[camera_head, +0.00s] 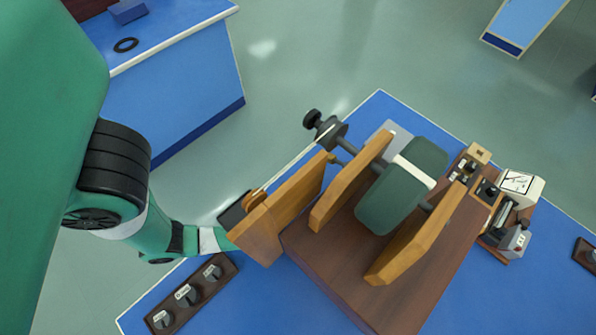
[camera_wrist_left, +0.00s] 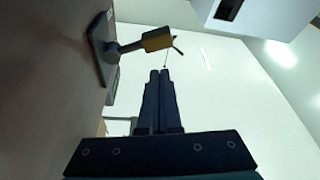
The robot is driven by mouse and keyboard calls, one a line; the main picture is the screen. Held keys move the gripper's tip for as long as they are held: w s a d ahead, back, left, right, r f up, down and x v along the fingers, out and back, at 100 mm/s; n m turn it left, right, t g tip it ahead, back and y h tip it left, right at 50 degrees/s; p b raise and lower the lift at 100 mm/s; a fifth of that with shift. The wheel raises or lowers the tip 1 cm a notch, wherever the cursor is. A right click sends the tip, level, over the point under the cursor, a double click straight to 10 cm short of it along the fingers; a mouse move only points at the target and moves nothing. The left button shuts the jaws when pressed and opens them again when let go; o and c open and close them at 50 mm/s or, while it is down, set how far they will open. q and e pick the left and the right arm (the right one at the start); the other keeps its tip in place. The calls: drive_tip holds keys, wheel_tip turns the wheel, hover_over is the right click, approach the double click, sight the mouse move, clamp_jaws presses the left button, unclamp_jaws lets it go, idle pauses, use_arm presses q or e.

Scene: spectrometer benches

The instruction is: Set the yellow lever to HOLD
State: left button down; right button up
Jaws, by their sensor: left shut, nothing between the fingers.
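In the left wrist view a yellow handle (camera_wrist_left: 157,40), likely the yellow lever, sits on a grey shaft from a dark mount on a brown surface. My left gripper (camera_wrist_left: 161,72) is shut and empty, its tips below the handle in that picture, with a visible gap between them. In the head view my left arm reaches the left side of the wooden stand (camera_head: 345,275); the fingertips cannot be made out there. I cannot surely pick out the lever in the head view, and no HOLD mark is readable. My right gripper is out of view.
The stand carries upright wooden panels (camera_head: 420,245) and a green drum (camera_head: 400,195). A row of dark knobs (camera_head: 187,294) lies at the front left of the blue bench. Small instruments (camera_head: 515,205) stand at the right. Another blue bench (camera_head: 185,85) is at the upper left.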

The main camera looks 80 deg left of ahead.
use_arm(q)
drive_tip(key=s+d+p, duration=0.1)
drive_tip(key=s+d, duration=0.6)
drive_tip(key=s, duration=0.1)
drive_tip(key=shift+d, duration=0.25)
drive_tip(key=shift+s, duration=0.1)
idle(0.5)
